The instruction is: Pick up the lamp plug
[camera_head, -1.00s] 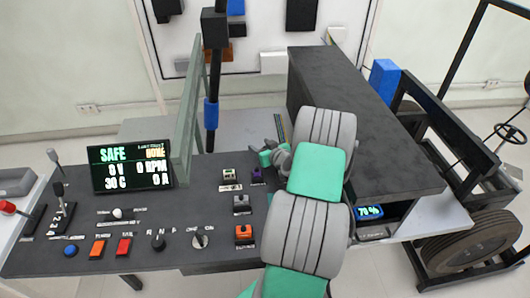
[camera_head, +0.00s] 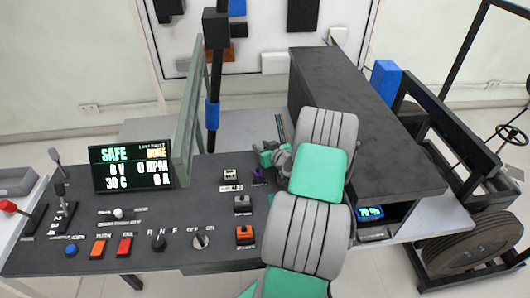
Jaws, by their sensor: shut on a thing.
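A small purple plug (camera_head: 258,174) shows at the right end of the upper row on the dark panel, just left of my arm. I take it to be the lamp plug, though its label is too small to read. My gripper (camera_head: 262,164) is at the purple plug and shut on it. The fingertips are small and dark here, and the contact is hard to make out. My green and grey arm links hide the panel to the right.
A pale connector (camera_head: 230,174) sits left of the purple plug. A grey connector (camera_head: 242,204) and an orange one (camera_head: 244,234) sit below. A green-framed upright panel (camera_head: 189,110) stands to the left, and a large dark box (camera_head: 355,115) to the right.

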